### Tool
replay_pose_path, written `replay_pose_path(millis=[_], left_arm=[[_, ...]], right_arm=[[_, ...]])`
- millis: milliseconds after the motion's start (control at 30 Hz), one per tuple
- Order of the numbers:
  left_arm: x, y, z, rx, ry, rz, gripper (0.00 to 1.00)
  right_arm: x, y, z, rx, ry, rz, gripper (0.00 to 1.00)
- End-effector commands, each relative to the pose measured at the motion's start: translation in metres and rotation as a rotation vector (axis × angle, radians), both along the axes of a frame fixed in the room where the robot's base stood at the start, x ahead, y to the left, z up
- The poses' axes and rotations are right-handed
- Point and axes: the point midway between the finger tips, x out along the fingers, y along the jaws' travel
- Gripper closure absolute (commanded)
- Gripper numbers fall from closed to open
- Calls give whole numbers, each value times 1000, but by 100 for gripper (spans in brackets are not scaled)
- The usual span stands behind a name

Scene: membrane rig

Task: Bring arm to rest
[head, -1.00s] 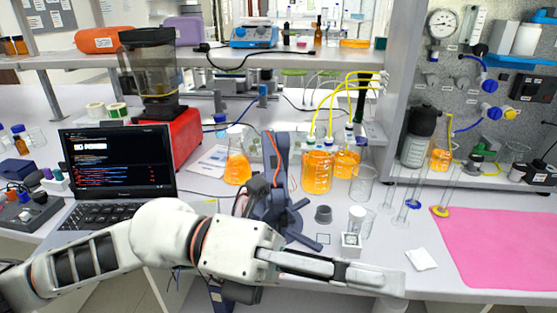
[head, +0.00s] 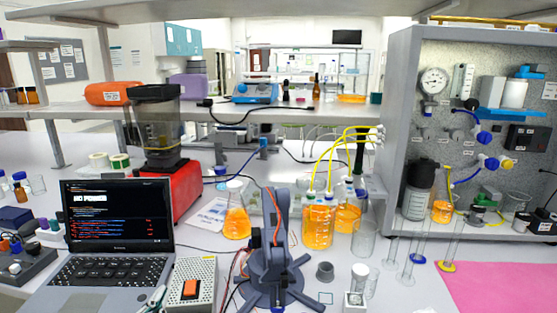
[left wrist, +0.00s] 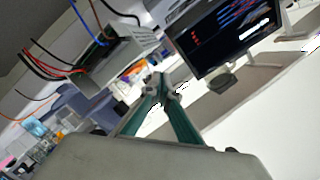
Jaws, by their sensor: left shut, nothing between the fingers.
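My left gripper (head: 153,299) shows only as a small pale tip at the bottom edge of the head view, in front of the laptop. In the left wrist view its greenish fingers (left wrist: 163,92) meet and hold nothing. Most of my left arm is outside the head view. My right gripper is in neither view.
The laptop (head: 116,222) and a grey box with an orange switch (head: 190,283) are close to the gripper. A dark stand (head: 272,255), orange-filled bottles (head: 318,228) and a flask (head: 237,215) stand beyond. A pink mat (head: 505,285) lies at right.

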Motion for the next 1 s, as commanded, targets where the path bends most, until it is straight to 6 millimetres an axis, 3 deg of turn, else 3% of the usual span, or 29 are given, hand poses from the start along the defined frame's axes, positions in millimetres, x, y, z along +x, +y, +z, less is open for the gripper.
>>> replay_pose_path(millis=[33, 100, 233, 400, 700, 1000], left_arm=[[-14, 17, -29, -1, 88, 46, 100], [-34, 38, -63, 5, 200, 103, 100], [-71, 67, -109, 20, 364, 178, 100], [-110, 91, -146, 39, 513, 242, 100], [-176, 121, -190, 69, 726, 319, 100], [-155, 78, -230, -70, 670, 209, 100]], right_arm=[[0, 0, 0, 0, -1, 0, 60], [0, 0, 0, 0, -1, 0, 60], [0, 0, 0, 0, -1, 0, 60], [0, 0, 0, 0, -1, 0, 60], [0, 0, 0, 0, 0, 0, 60], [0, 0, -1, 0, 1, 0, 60]])
